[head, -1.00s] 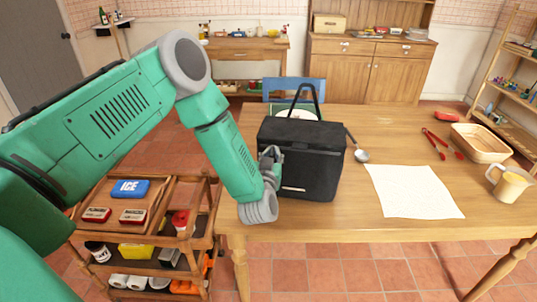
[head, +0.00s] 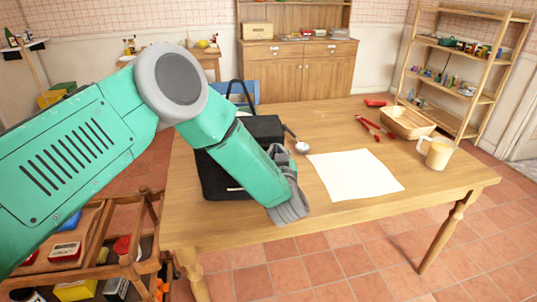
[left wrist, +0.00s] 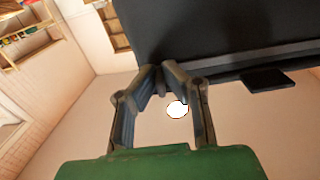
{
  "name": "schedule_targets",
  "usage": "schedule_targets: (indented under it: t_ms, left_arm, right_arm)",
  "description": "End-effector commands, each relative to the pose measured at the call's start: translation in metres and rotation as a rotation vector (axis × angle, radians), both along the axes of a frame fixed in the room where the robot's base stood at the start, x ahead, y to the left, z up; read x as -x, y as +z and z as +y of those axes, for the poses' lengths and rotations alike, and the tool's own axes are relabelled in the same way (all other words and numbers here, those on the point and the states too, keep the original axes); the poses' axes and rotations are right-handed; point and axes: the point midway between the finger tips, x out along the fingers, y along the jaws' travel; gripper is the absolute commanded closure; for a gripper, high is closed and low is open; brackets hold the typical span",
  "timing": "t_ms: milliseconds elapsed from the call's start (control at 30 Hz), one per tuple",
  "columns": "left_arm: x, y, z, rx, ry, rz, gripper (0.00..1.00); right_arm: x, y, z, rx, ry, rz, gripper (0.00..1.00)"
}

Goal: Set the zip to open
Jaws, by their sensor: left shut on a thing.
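The black cooler bag (head: 222,182) stands upright on the wooden table, its carry handle (head: 240,92) raised. My left forearm covers much of its front. My left gripper (head: 279,152) is at the bag's right end, near its top edge, and is partly hidden by my own wrist. In the left wrist view the fingers of the left gripper (left wrist: 162,72) come together on a small dark thing, the zip pull, against the dark bag (left wrist: 225,35). The zip's line is too hidden to read. The lid appears down. My right gripper is not in view.
Red tongs (head: 375,128), a basket (head: 407,122) and a mug (head: 438,153) stand further right. A cart (head: 98,255) is at the lower left.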

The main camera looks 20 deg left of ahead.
Motion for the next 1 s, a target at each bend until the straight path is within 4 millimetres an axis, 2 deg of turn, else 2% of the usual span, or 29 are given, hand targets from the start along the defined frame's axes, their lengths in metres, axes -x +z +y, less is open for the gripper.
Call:
schedule_targets:
  t_ms: [33,267,300,333,733,867,1000]
  left_arm:
    - [0.001,-0.006,-0.002,0.002,-0.005,0.013,1.0]
    - [0.001,-0.006,-0.002,0.002,-0.007,0.013,1.0]
    - [0.001,-0.006,-0.003,0.003,-0.007,0.014,0.83]
    - [0.001,-0.006,-0.002,0.003,-0.007,0.013,0.73]
    - [0.007,-0.001,-0.004,0.003,-0.005,0.003,0.73]
    - [0.023,-0.001,-0.012,0.001,-0.008,0.005,0.73]
    - [0.051,-0.002,-0.025,0.001,-0.009,0.007,0.73]
  right_arm:
    - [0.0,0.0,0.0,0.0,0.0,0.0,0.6]
    - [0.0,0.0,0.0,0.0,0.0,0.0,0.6]
    - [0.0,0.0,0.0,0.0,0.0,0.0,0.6]
    - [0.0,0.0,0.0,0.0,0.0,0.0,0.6]
    - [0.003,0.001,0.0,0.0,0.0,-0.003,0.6]
    - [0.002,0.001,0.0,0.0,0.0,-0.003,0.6]
    - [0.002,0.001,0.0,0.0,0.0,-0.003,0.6]
